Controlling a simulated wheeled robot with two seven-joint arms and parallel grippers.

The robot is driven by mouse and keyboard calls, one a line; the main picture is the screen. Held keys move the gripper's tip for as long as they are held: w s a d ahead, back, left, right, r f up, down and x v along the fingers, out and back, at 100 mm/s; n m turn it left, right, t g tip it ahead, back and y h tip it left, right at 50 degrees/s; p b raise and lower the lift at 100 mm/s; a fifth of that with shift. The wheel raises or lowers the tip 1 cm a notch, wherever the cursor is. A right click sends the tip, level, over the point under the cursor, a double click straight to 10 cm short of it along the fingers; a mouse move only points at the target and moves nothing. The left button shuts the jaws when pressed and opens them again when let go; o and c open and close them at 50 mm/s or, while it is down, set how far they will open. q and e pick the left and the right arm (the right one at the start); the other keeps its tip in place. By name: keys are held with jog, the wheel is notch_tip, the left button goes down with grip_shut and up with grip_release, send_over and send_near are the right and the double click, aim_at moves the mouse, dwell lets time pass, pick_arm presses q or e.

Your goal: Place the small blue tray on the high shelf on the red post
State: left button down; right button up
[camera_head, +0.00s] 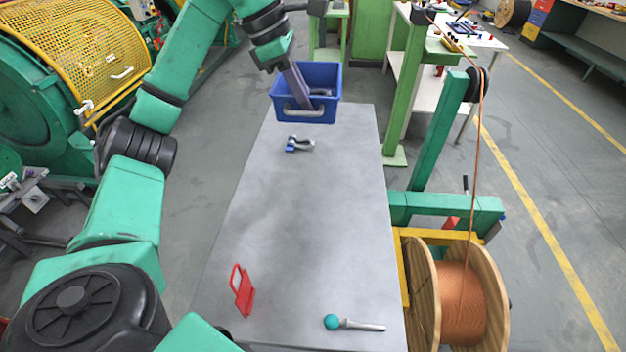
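The small blue tray (332,82) shows at the far end of the grey table, open side up, with a pale handle on its near wall. I cannot tell if it rests on the table or hangs above it. My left gripper (308,103) reaches down from above, its fingers inside the tray's outline near the near wall and handle. Whether they are closed on the wall is unclear. My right gripper is out of view. I see no red post or high shelf that I can make out.
The grey table (300,210) is mostly clear. On it are a blue-and-grey tool (299,144), a red bracket-like piece (242,291) and a teal-knobbed tool (350,324). A green post frame (432,140) and copper wire spool (460,303) stand at the right, yellow-caged machinery (90,50) at the left.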

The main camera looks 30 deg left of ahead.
aim_at(300, 122)
pick_arm(q)
jog(key=f+b, duration=0.5)
jog(key=f, duration=0.2)
jog(key=shift+w+f+b, duration=0.15)
jog(key=shift+w+b, duration=0.05)
jog(key=shift+b, duration=0.2)
notch_tip(300, 122, down, 19)
jog(key=b, duration=0.3)
jog(key=shift+f+b, duration=0.15)
jog(key=shift+b, duration=0.2)
jog(key=shift+a, duration=0.1)
jog(key=shift+f, duration=0.15)
jog(key=c, duration=1.1)
grip_release()
jog(key=shift+s, duration=0.1)
